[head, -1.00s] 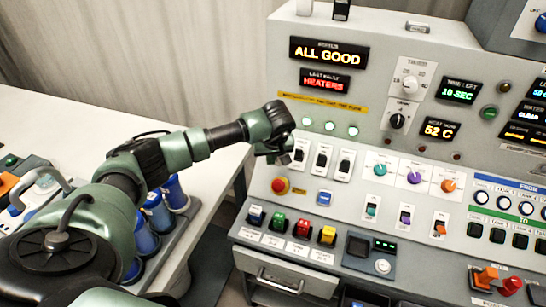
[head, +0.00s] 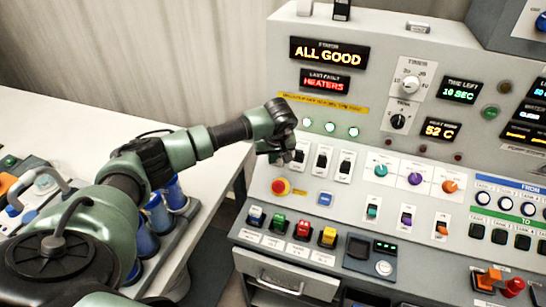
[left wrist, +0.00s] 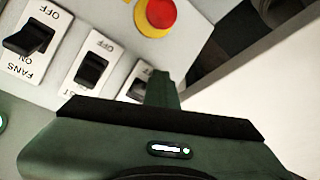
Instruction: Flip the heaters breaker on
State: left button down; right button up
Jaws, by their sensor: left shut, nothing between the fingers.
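Three black breaker switches on white plates stand in a row on the grey console: a left one (head: 299,156), a middle one (head: 321,160) and a right one (head: 345,166). In the left wrist view the row is upside down; the end switch (left wrist: 30,38) reads FANS, and the middle one (left wrist: 90,68) has no readable name. The switch nearest my gripper (left wrist: 138,88) is partly hidden behind a finger. I cannot read which is the heaters breaker. My left gripper (head: 284,158) is shut and empty, right at the left switch; contact cannot be told. My right gripper is out of view.
A red button on a yellow base (head: 279,186) sits just below the gripper. Three lit lamps (head: 330,127) are above the switches. A display (head: 325,82) reads HEATERS under a last-fault label; another (head: 328,53) reads ALL GOOD. Coloured knobs (head: 415,179) lie to the right.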

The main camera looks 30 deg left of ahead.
pick_arm(q)
jog(key=shift+w+a+r, duration=0.15)
jog(key=shift+w+r, duration=0.1)
jog(key=shift+r, duration=0.05)
jog(key=shift+w, duration=0.15)
jog(key=shift+w+a+f+b, duration=0.1)
jog(key=shift+w+b, duration=0.15)
jog(key=shift+b, duration=0.05)
jog(key=shift+w+f, duration=0.1)
jog(key=shift+p, duration=0.35)
jog(key=s+p, duration=0.1)
jog(key=s+r+p, duration=0.1)
jog(key=s+d+r, duration=0.1)
jog(key=s, duration=0.1)
jog(key=shift+s+p, duration=0.1)
jog(key=shift+p, duration=0.3)
